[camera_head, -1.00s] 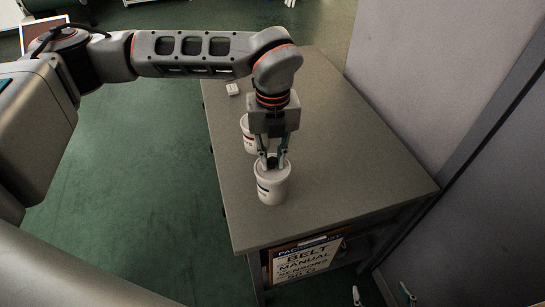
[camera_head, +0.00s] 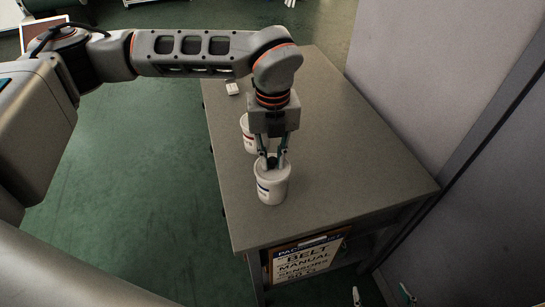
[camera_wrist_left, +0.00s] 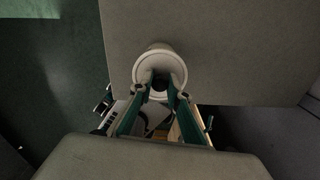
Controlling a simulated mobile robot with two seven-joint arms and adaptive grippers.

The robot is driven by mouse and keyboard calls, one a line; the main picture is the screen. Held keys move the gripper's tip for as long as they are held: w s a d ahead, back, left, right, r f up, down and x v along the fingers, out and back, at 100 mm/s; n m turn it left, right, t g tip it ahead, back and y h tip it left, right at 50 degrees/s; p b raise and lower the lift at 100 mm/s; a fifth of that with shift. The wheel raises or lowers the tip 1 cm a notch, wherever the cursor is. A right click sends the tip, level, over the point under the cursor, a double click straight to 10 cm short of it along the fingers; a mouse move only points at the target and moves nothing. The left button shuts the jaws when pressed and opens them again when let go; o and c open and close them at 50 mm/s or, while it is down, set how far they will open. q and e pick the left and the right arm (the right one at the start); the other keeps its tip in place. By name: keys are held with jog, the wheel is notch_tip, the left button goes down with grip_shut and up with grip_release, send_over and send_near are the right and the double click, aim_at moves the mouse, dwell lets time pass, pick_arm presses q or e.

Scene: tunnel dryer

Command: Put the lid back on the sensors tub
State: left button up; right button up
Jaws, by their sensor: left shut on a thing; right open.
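A white tub (camera_head: 270,189) with a blue-marked label stands upright near the front of the grey table. My left gripper (camera_head: 272,162) points down over it, its fingers shut on a dark knob at the tub's mouth. In the left wrist view a round white rim (camera_wrist_left: 159,54) surrounds the dark knob (camera_wrist_left: 159,86) between my left fingertips. The knob seems to belong to the lid; whether the lid is seated or just above the rim I cannot tell. The label is too small to read. My right gripper (camera_head: 382,294) is open and empty at the bottom edge.
A second white tub (camera_head: 246,137) with a red-marked label stands just behind, partly hidden by my left gripper. A small white block (camera_head: 232,89) lies farther back. A sign (camera_head: 305,260) hangs below the table's front edge. The table's right side is clear, beside a grey wall (camera_head: 415,90).

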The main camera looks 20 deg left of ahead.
pick_arm(q)
jog(key=o, duration=1.5)
jog(key=shift+c, duration=0.2)
jog(key=shift+r+p, duration=1.55)
jog(key=shift+r, duration=2)
grip_shut()
jog(key=shift+f+b, duration=0.8)
jog(key=shift+f, duration=0.25)
